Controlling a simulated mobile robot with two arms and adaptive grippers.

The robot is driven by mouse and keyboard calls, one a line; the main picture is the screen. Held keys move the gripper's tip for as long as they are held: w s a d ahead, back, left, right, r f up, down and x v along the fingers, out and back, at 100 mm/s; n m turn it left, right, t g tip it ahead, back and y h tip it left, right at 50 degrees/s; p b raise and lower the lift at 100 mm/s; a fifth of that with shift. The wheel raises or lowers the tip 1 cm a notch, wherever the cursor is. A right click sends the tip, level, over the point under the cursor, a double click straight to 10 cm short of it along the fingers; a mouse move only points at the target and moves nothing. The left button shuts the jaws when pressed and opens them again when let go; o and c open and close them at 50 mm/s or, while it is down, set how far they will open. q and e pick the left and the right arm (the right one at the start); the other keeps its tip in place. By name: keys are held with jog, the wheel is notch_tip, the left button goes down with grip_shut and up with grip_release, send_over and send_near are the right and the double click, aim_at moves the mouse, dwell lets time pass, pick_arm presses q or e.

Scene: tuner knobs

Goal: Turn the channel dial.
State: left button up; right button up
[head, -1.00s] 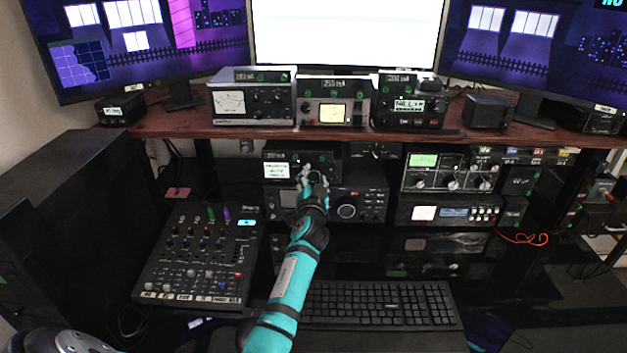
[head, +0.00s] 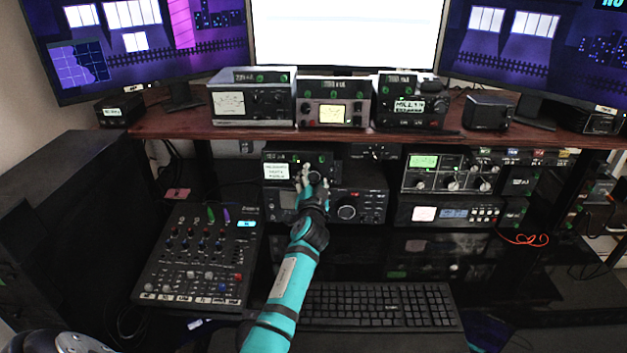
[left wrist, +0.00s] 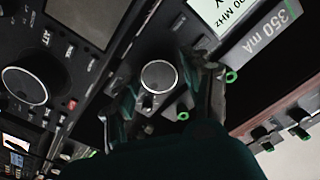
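A small black unit (head: 328,157) with a lit white screen (head: 277,171) and a "350 mA" strip sits on the shelf below the desk top. Its round dark dial with a pale rim (left wrist: 158,77) shows in the left wrist view. No label naming it as the channel dial is readable there. My left gripper (head: 308,178) is in front of this unit and covers part of its face. In the left wrist view its two fingers (left wrist: 168,98) stand apart on either side of the dial, with visible gaps. Whether they touch it is unclear.
A wider black radio (head: 370,207) with a large knob (head: 346,211) sits directly below. A mixer (head: 200,258) lies to the left, and a keyboard (head: 378,304) in front. More units (head: 450,172) stand to the right. The wooden desk top (head: 170,122) overhangs above.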

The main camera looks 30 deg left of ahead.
pick_arm(q)
jog(key=v, duration=1.2)
jog(key=shift+f, duration=0.1)
dwell(1.4)
